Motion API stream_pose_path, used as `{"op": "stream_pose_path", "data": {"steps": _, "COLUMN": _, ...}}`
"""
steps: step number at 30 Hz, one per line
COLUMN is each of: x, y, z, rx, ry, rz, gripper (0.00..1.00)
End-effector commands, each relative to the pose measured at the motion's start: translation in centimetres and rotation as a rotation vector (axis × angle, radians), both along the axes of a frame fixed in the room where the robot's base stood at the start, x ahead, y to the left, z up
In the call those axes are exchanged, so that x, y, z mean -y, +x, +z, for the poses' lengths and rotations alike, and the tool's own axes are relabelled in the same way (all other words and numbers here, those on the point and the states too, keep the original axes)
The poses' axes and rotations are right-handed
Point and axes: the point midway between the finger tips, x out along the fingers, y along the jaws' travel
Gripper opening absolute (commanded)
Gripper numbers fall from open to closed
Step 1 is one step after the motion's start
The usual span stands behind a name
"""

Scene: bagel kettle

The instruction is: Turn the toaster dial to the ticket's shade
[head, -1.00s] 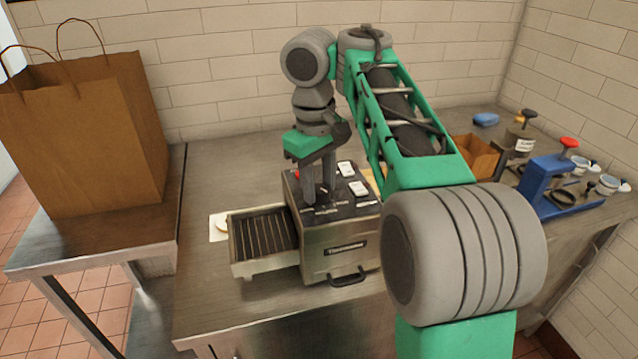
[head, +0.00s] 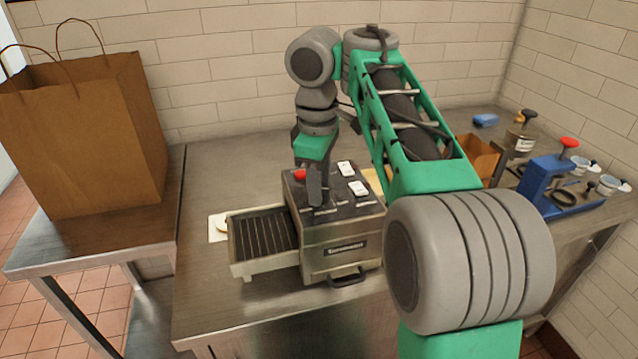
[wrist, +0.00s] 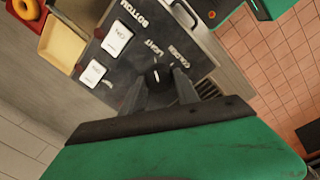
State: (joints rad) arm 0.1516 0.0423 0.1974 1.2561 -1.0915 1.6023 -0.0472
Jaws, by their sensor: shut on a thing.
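The toaster (head: 345,250) is a steel box with a dark top panel on the counter. Its dial (wrist: 157,74) is dark with a pale pointer mark, between printed words, one reading LIGHT. My gripper (head: 318,205) reaches down onto the panel, and in the wrist view its two fingers (wrist: 158,88) close around the dial from both sides. The fingers hide part of the dial. Two white lettered switches (wrist: 117,38) (wrist: 92,73) sit beside it, near the word BOTTOM. I cannot make out a ticket or its shade.
A slatted tray (head: 262,240) sticks out from the toaster's left side. A large paper bag (head: 85,135) stands on the left table. A blue stand (head: 545,190) and small jars are at the right. The counter behind the toaster's left side is clear.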

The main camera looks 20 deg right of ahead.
Motion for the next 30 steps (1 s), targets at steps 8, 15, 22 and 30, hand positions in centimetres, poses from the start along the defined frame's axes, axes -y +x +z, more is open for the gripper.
{"op": "stream_pose_path", "data": {"steps": 8, "x": 0.00, "y": -0.01, "z": -0.05, "rx": -0.001, "ry": 0.000, "rz": 0.013, "gripper": 0.00}}
{"op": "stream_pose_path", "data": {"steps": 15, "x": -0.01, "y": -0.01, "z": -0.05, "rx": -0.001, "ry": 0.000, "rz": 0.012, "gripper": 0.43}}
{"op": "stream_pose_path", "data": {"steps": 22, "x": 0.00, "y": -0.01, "z": -0.03, "rx": -0.001, "ry": 0.000, "rz": 0.011, "gripper": 0.59}}
{"op": "stream_pose_path", "data": {"steps": 30, "x": -0.03, "y": -0.03, "z": 0.88, "rx": 0.000, "ry": 0.000, "rz": 0.011, "gripper": 0.59}}
